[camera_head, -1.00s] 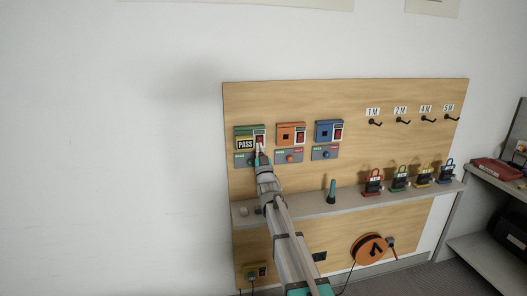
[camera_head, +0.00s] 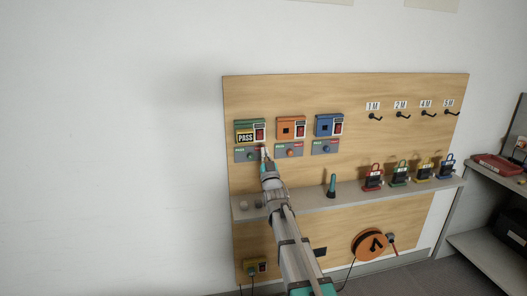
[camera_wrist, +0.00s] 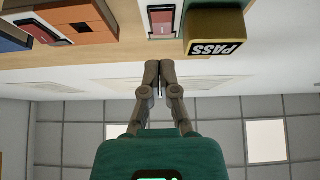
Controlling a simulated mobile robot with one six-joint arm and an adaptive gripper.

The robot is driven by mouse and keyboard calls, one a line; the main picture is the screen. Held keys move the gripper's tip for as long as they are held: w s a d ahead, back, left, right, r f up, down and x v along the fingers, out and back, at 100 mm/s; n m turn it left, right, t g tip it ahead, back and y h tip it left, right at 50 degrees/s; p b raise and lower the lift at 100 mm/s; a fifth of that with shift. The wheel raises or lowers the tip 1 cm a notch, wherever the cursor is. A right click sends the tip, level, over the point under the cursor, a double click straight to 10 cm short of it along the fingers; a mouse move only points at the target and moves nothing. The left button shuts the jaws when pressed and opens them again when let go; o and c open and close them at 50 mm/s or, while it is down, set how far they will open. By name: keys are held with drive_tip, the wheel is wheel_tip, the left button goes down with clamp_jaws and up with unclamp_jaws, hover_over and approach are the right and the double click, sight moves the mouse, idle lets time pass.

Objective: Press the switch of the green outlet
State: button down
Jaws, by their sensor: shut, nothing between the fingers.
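The green outlet (camera_head: 242,125) is at the upper left of the wooden board, with a yellow-and-black PASS piece (camera_head: 245,138) on its front. Its red switch (camera_head: 260,132) is on the right side and is uncovered in the head view. My gripper (camera_head: 264,153) is shut and empty, with its tips just below the switch, in front of the grey plate's right end. In the wrist view, which is upside down, the shut fingertips (camera_wrist: 155,68) are apart from the switch (camera_wrist: 162,23). The PASS piece (camera_wrist: 214,36) is beside it.
Orange (camera_head: 291,129) and blue (camera_head: 328,127) outlets with their own red switches are to the right. Grey plates are under the outlets. A shelf (camera_head: 300,199) below holds a teal cone-like item (camera_head: 332,187) and several coloured padlocks. Free space lies left of the board.

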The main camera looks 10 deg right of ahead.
drive_tip(key=f+b+v, duration=0.1)
drive_tip(key=b+v, duration=0.3)
drive_tip(key=v, duration=0.3)
drive_tip(key=shift+w, duration=0.3)
drive_tip(key=shift+f, duration=0.1)
drive_tip(key=s+f+g+h, duration=0.1)
drive_tip(key=s+f+g, duration=0.3)
drive_tip(key=f+g, duration=0.45)
drive_tip(key=s+f+g, duration=0.5)
drive_tip(key=f, duration=0.6)
drive_tip(key=s+f+g, duration=0.7)
drive_tip(key=s+f, duration=0.1)
drive_tip(key=s, duration=0.5)
drive_tip(key=s+f+g, duration=0.1)
drive_tip(key=s+g, duration=0.3)
drive_tip(key=s, duration=0.5)
wheel_tip(320, 180, up, 21)
drive_tip(key=p, duration=2.1)
drive_tip(key=shift+s+a+r, duration=0.2)
drive_tip(key=shift+s+a, duration=0.2)
